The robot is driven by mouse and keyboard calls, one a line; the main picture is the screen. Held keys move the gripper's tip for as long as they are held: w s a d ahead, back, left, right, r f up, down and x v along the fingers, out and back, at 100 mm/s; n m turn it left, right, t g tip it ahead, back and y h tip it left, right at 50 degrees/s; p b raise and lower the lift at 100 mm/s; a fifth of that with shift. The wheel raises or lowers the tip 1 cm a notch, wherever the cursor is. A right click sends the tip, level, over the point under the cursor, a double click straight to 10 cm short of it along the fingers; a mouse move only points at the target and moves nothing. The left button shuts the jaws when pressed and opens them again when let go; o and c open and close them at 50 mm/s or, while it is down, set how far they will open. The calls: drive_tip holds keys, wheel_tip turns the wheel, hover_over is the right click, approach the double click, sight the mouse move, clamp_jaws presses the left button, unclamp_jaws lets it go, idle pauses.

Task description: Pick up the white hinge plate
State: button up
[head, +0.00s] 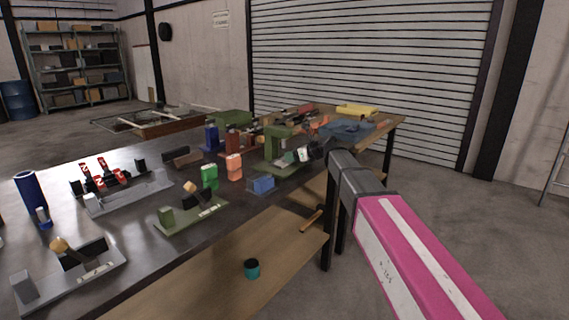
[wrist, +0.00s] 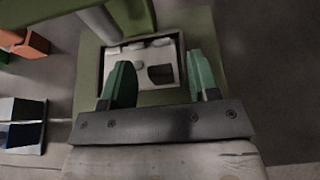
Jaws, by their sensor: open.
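The white hinge plate (wrist: 140,55) shows in the wrist view as a pale piece with raised bits and a dark square patch. It lies in a dark-edged recess of an olive-green fixture (wrist: 90,65). My gripper (wrist: 158,68) is open, with its two green fingers apart. In this view one finger overlaps the left part of the recess and the other stands at its right edge. Nothing is held between them, and their height above the plate is hard to judge. In the head view my gripper (head: 300,155) is at the green fixture, and I cannot make out the plate clearly there.
A green upright (head: 279,143) rises from the fixture close to my gripper. A blue block (head: 262,184), an orange block (head: 234,167) and a green block (head: 209,176) stand to the left on the dark table.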

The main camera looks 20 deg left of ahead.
clamp_jaws()
drive_tip(key=shift+r, duration=0.1)
